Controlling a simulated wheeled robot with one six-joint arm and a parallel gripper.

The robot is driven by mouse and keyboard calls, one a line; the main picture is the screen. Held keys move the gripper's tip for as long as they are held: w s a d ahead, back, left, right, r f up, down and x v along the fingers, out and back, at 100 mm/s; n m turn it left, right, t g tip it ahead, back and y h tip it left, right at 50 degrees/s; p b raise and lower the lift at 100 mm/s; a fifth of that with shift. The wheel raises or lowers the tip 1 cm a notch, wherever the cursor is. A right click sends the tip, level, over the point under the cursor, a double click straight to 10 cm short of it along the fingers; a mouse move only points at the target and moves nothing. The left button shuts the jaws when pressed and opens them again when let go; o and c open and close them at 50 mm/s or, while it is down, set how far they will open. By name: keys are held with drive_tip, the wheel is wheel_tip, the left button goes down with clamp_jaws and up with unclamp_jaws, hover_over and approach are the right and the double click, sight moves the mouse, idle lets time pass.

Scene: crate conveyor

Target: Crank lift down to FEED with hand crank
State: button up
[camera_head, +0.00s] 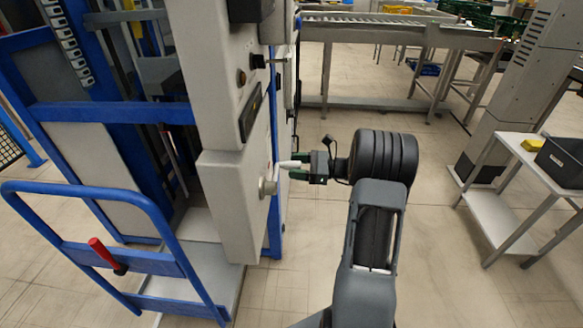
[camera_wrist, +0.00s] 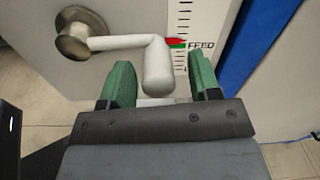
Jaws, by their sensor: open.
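The hand crank (camera_wrist: 115,42) is a pale lever on a round metal hub (camera_wrist: 78,40), mounted on the light grey lift panel. Its arm points right and its grip (camera_wrist: 158,68) hangs down from the arm's end. My gripper (camera_wrist: 160,85) has green fingers standing apart, one on each side of the grip, with gaps visible. A vertical scale on the panel carries the FEED label (camera_wrist: 201,45), with a red and green pointer (camera_wrist: 177,43) beside it. In the head view the crank hub (camera_head: 268,186) and my gripper (camera_head: 300,170) meet at the panel's right side.
A white side table (camera_head: 500,208) with a dark bin (camera_head: 562,160) stands at right. A roller conveyor (camera_head: 390,30) runs behind. Open floor lies around my arm.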

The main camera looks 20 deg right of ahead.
drive_tip(key=shift+w+a, duration=0.35)
drive_tip(key=shift+a, duration=0.3)
drive_tip(key=shift+c, duration=0.5)
clamp_jaws()
